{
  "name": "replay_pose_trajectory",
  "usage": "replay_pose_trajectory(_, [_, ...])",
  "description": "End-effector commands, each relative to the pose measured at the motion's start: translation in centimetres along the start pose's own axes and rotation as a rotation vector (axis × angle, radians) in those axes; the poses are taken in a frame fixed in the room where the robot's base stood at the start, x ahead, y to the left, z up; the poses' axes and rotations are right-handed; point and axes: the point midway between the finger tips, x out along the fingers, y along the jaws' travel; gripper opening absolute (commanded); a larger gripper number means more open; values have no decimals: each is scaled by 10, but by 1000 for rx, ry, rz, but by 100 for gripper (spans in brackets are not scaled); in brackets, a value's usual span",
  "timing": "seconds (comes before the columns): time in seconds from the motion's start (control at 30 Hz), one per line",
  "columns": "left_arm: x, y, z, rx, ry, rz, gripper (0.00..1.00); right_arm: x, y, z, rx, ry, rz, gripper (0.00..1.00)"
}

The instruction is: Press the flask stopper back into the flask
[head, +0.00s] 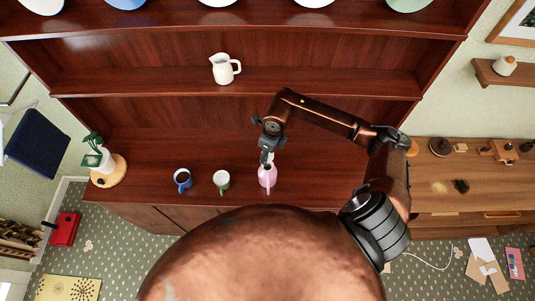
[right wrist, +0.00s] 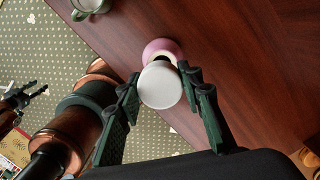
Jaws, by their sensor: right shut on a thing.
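The pink flask (head: 267,178) stands upright on the dark wooden counter, right of two mugs. My right gripper (head: 267,160) points down just above its top. In the right wrist view my right gripper (right wrist: 160,90) is shut on the pale, round-topped flask stopper (right wrist: 160,86). Behind the stopper, the pink flask (right wrist: 162,47) shows partly, with a dark spot beside the stopper's edge. The stopper covers most of the flask's top, so I cannot tell whether it touches the neck. A small dark gripper, seemingly my left (right wrist: 28,98), shows at the left edge of the right wrist view; its jaws are unclear.
A blue mug (head: 183,178) and a white-green mug (head: 221,180) stand left of the flask. A potted plant (head: 97,158) is at the counter's left end. A white jug (head: 222,69) is on the shelf above. The counter right of the flask is clear.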

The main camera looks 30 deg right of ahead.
Motion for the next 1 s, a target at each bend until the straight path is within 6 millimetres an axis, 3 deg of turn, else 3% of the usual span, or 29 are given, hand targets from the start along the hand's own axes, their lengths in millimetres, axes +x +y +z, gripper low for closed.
replay_pose_trajectory(0.5, [44,2,1,1,3,1,40,47,0,-5,0,-1,-1,18])
replay_pose_trajectory(1.0, [46,2,2,1,2,1,40,50,0,-6,0,-1,0,18])
